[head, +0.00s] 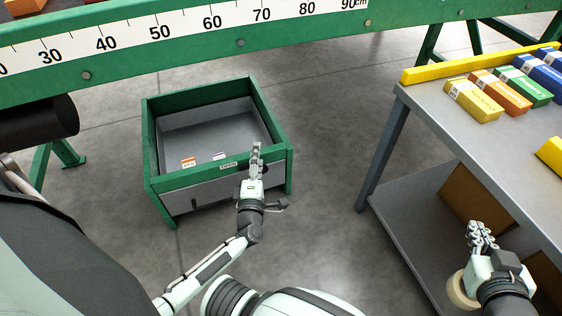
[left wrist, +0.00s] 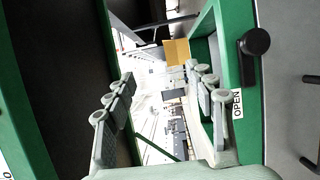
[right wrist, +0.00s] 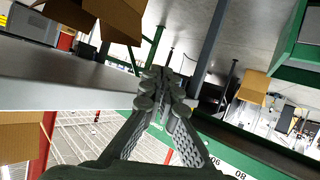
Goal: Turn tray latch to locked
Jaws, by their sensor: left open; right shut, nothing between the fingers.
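The tray (head: 218,174) is a green-framed box with a grey interior, low on the floor in the head view. Its front rim bears an OPEN label (head: 229,164), which also shows in the left wrist view (left wrist: 237,103). The latch (left wrist: 256,42) is a dark round knob with a short arm on the green face, beside that label. My left gripper (head: 256,153) is open and empty at the tray's front rim, right of the label. In the left wrist view its fingers (left wrist: 157,76) are spread, with the knob outside them. My right gripper (head: 478,233) is shut and empty at the right.
A grey table (head: 460,128) with yellow, orange, green and blue cartons stands at the right, with a lower shelf (head: 415,225) under it. A green beam with a centimetre scale (head: 240,42) crosses the top. Two small labelled items lie in the tray. Floor between tray and table is clear.

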